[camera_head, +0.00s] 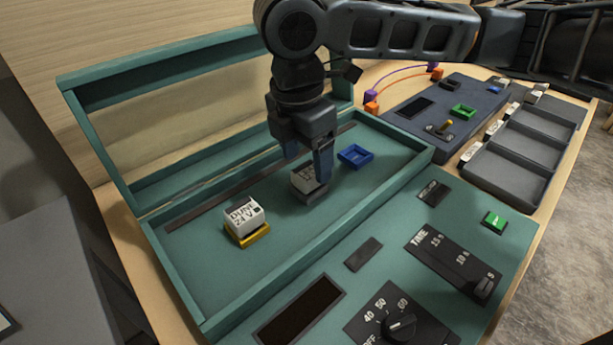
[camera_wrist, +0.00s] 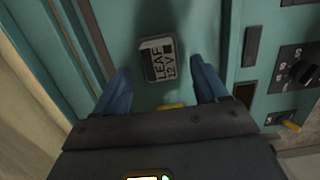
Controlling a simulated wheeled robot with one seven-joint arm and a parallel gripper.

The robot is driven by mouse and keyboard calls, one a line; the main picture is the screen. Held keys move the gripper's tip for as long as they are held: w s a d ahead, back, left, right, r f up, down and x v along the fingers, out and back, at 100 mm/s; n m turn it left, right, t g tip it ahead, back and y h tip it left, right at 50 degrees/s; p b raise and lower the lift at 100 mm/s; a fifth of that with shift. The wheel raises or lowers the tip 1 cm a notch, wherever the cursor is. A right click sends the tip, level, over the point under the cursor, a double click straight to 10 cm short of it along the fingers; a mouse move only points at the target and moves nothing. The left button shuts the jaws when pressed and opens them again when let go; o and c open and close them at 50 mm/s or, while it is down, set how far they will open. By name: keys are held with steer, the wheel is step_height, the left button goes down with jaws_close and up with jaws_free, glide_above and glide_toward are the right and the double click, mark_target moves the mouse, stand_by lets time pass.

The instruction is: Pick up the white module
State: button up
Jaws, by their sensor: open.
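Two white modules with dark lettering are in the green tray. One, marked DUNE 24V (camera_head: 243,214), sits on a yellow base (camera_head: 249,238) at the left. The other, marked LEAF 12V (camera_wrist: 158,59), sits on a grey base (camera_head: 313,198). In the head view this LEAF module (camera_head: 303,182) is partly hidden by my gripper (camera_head: 307,162). My gripper is open, pointing down over the LEAF module. In the wrist view, the module lies between its blue fingers, with a gap on both sides. Contact is not visible.
An empty blue base (camera_head: 355,155) lies right of my gripper. The tray (camera_head: 190,303) has raised walls and an upright open lid frame (camera_head: 105,150). The control panel with knobs (camera_head: 400,325) is in front. A grey compartment tray (camera_head: 510,170) stands at right.

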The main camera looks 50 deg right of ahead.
mark_target(308, 170)
steer(key=shift+d+f, duration=0.2)
steer(key=shift+f, duration=1.4)
steer(key=c, duration=1.1)
steer(key=shift+r, duration=0.1)
steer(key=shift+r, duration=0.6)
step_height(308, 170, up, 3)
steer(key=shift+f, duration=0.2)
steer(key=s+d+r, duration=0.2)
steer(key=d, duration=0.1)
steer(key=s+d+r+b, duration=0.1)
steer(key=s+d+r, duration=0.1)
steer(key=s, duration=0.1)
steer(key=s+d+r+b, duration=0.1)
steer(key=s+d+r, duration=0.2)
steer(key=shift+d, duration=0.35)
